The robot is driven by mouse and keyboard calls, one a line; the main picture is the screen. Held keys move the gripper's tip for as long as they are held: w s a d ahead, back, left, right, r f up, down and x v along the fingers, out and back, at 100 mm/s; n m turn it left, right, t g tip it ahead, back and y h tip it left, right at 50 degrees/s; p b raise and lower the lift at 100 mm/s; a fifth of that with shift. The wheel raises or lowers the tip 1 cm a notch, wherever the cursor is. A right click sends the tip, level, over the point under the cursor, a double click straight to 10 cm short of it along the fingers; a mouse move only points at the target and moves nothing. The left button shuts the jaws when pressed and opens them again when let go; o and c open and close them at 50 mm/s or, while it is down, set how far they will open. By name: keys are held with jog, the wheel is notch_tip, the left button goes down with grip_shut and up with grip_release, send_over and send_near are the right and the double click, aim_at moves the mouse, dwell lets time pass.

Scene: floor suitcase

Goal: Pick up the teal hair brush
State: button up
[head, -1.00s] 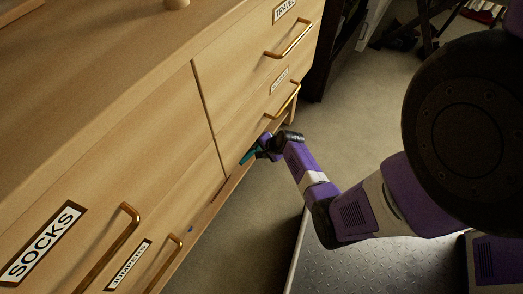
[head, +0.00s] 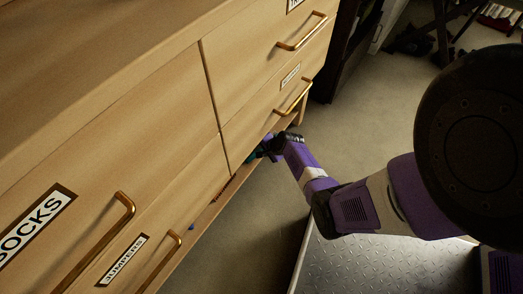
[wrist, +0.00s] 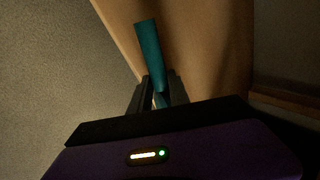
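The teal hair brush (wrist: 148,50) shows in the wrist view as a plain teal bar, with pale wood behind it. Its lower part runs between the two dark fingers of my gripper (wrist: 159,90). The fingers flank it closely on both sides, but I cannot tell whether they press on it. The rest of the brush is hidden by the gripper body. In the head view, my gripper (head: 266,149) is low at the front of the dresser, by the open lower ledge. Only a small dark teal patch of the brush (head: 255,154) shows beside it.
The wooden dresser (head: 130,110) fills the left, with brass handles (head: 294,97) projecting above my gripper. A small blue thing (head: 191,227) lies on the low ledge. Carpet (head: 245,215) is clear in front. A dark cabinet (head: 335,55) stands beyond.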

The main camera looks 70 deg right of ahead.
grip_shut()
jog(key=o, duration=0.9)
grip_release()
